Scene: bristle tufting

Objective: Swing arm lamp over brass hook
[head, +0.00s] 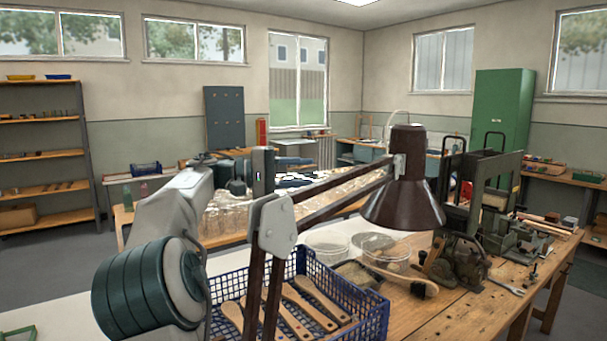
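The swing arm lamp has a dark brown shade (404,195) at the right end of its upper arm (340,199). The shade opens downward, above the workbench and clear tubs. A grey joint plate (276,226) links the upper arm to the lower bars, which run down past the blue crate. My teal and grey arm comes in from the left and reaches behind the joint. My gripper (292,180) shows only as small dark parts beyond the lamp arm; its fingers are too small and covered to read. I cannot make out a brass hook.
A blue crate (371,311) holds wooden brush handles (305,303). Clear round tubs (380,245) stand beside it. A dark green machine (470,225) stands on the wooden workbench (495,295) at right, with a wrench (506,287) nearby.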

